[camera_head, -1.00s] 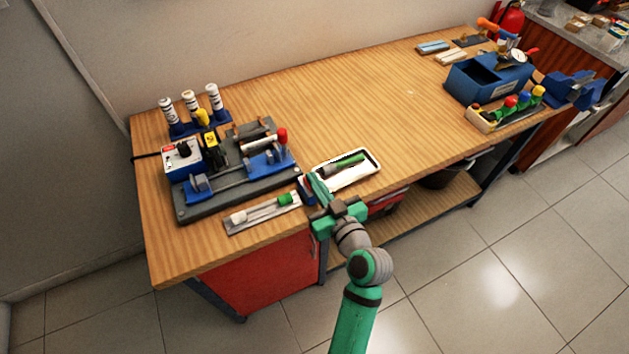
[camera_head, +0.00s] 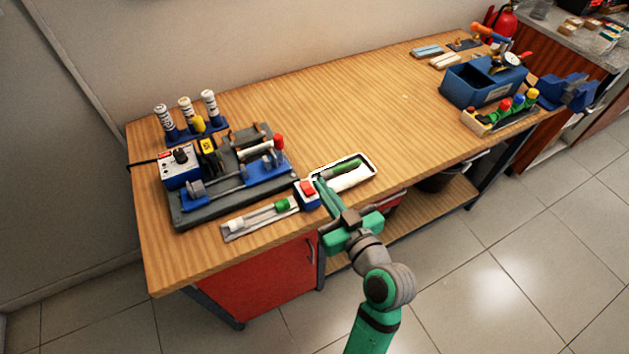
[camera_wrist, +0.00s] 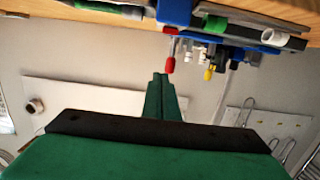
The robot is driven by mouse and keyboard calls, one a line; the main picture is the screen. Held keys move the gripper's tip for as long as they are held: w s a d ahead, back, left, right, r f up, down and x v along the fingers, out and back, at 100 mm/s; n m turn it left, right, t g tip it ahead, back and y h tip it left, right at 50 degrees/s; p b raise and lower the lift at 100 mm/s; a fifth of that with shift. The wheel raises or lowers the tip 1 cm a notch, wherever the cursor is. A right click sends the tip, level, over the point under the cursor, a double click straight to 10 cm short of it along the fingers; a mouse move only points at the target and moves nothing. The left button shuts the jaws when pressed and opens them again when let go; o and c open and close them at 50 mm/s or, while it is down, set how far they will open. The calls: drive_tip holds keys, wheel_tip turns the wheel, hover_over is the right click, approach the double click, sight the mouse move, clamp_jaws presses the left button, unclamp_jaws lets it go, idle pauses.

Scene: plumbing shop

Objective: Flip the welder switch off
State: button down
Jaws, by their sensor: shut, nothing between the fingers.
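A small blue-and-white switch box with a red rocker (camera_head: 307,189) stands at the bench's front edge, between a flat tray and a white dish. I cannot tell which way the rocker is tipped. My gripper (camera_head: 321,183) is shut and empty, just right of this box; I cannot tell whether it touches it. In the wrist view my shut green fingers (camera_wrist: 160,78) point up the picture, below the bench edge. The welding machine (camera_head: 232,182), with a dark base and blue clamps, sits behind the box to the left. Its control box (camera_head: 180,166) has a black knob.
The flat tray (camera_head: 260,218) holds a white and a green piece. The white dish (camera_head: 367,165) holds a green-and-dark tool. Several white cylinders (camera_head: 187,111) stand at the back left. A blue toolbox (camera_head: 462,89) is far right. The middle of the wooden bench (camera_head: 340,110) is clear.

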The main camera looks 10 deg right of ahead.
drive_tip(key=shift+r+v, duration=0.2)
drive_tip(key=shift+v, duration=0.7)
drive_tip(key=shift+r+v, duration=0.2)
drive_tip(key=shift+v, duration=0.7)
drive_tip(key=shift+w, duration=0.1)
drive_tip(key=s+a+f+m+g+h, duration=0.1)
drive_tip(key=s+f+m+h, duration=0.65)
drive_tip(key=f, duration=0.75)
drive_tip(key=s+a+n+y, duration=0.1)
drive_tip(key=s+a, duration=0.2)
drive_tip(key=s, duration=0.7)
drive_tip(key=s+a+n+y, duration=0.1)
drive_tip(key=s+a, duration=0.3)
drive_tip(key=s, duration=0.6)
drive_tip(key=shift+a+f+n+t, duration=0.15)
drive_tip(key=shift+n+t, duration=0.25)
drive_tip(key=shift+n, duration=0.35)
